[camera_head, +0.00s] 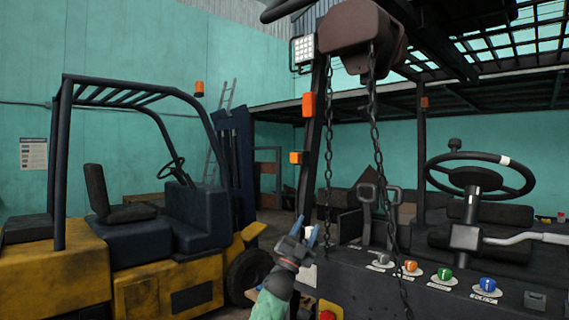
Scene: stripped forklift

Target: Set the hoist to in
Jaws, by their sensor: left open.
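The hoist (352,26) is a brown block hanging at the top, right of the middle, under the dark overhead frame. Dark chains (372,110) hang from it in front of the stripped forklift, one reaching down past the control panel. My left gripper (306,229) is low in the middle, beside the forklift's front post, with its two blue-tipped fingers apart and pointing up. It is well below the hoist and left of the long chain. I see nothing between its fingers. My right gripper is not in view.
A steering wheel (480,172) and a light grey lever (525,238) stand at the right. A yellow forklift (60,280) fills the left. Open air lies above my left gripper.

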